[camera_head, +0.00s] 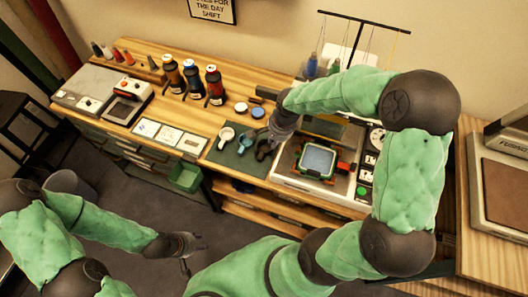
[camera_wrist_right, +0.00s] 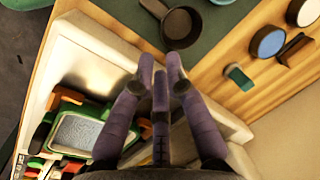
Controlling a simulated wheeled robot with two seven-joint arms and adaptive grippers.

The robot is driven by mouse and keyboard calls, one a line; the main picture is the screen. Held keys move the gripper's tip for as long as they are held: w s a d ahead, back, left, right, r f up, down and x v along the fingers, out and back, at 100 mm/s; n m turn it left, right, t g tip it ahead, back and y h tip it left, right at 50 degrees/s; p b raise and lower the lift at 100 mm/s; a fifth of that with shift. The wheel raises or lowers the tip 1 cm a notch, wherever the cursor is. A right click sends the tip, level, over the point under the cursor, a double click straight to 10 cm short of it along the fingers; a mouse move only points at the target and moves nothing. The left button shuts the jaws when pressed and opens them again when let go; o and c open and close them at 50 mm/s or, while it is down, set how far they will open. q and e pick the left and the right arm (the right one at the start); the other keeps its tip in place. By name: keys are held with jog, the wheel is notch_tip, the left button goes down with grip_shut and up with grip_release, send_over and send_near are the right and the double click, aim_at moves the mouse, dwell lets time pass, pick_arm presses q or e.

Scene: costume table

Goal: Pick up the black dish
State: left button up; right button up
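The black dish (camera_wrist_right: 181,24), round with a handle, lies on the dark green mat just past my right fingertips in the right wrist view. In the head view the black dish (camera_head: 265,151) is at the mat's right side, partly covered by my right gripper (camera_head: 271,140). My right gripper (camera_wrist_right: 160,66) has slim purple-grey fingers with a narrow gap between the tips. It holds nothing and looks apart from the dish. My left gripper (camera_head: 199,242) is low at the front, away from the bench, with fingers apart and empty.
The mat (camera_head: 228,158) also carries a white dish (camera_head: 226,134) and a blue dish (camera_head: 247,137). Round tins (camera_head: 241,108) and several dark bottles (camera_head: 191,76) stand behind. A machine with a green-framed tray (camera_head: 317,160) is close at the right.

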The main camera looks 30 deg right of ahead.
aim_at(270, 153)
jog(key=shift+w+a+f+b, duration=0.1)
jog(key=shift+w+f+b, duration=0.1)
jog(key=shift+f, duration=0.4)
jog(key=shift+w+a+f+b, duration=0.1)
jog(key=shift+f+b, duration=0.1)
jog(key=shift+f, duration=0.4)
jog(key=f+b, duration=0.1)
jog(key=f, duration=0.1)
jog(key=w+f+b, duration=0.1)
jog(key=f, duration=0.2)
jog(key=shift+d, duration=0.1)
jog(key=shift+r, duration=0.1)
grip_shut()
jog(key=shift+r, duration=0.1)
